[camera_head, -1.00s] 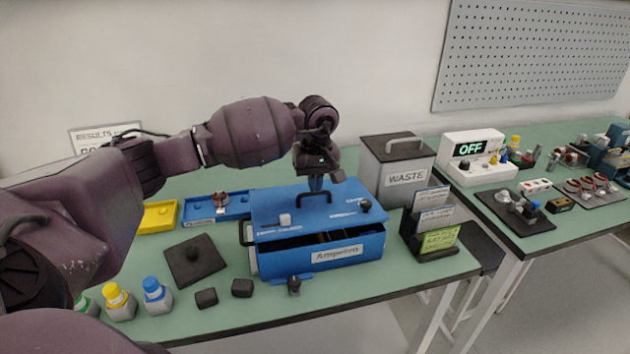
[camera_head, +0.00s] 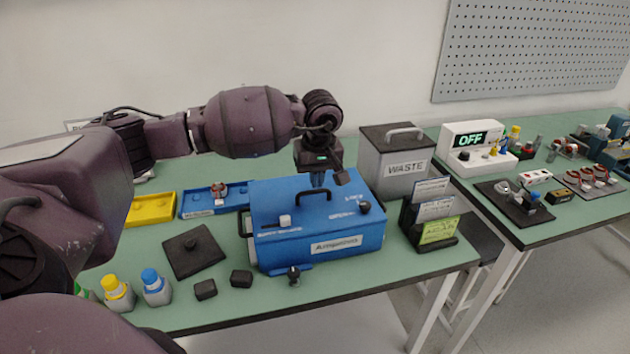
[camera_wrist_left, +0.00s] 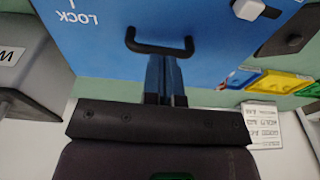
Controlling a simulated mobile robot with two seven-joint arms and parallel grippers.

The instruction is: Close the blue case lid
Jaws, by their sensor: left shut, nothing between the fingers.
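The blue case (camera_head: 325,245) stands on the green table, with a white label on its front. Its blue lid (camera_head: 292,213) lies down on the body, and no gap shows at the front. The lid carries a black handle (camera_head: 313,195), a white block and a black knob. My left gripper (camera_head: 318,184) points down at the back part of the lid, just behind the handle. In the left wrist view its fingers (camera_wrist_left: 165,75) are together and empty, near the lid handle (camera_wrist_left: 160,48). Whether the fingertips touch the lid I cannot tell. My right gripper is not in view.
A grey waste bin (camera_head: 394,163) stands behind the case to the right, and a black card holder (camera_head: 428,220) stands right of it. A black plate (camera_head: 194,254), two small black blocks and capped bottles (camera_head: 156,288) lie to the left. Blue and yellow trays (camera_head: 152,209) sit behind.

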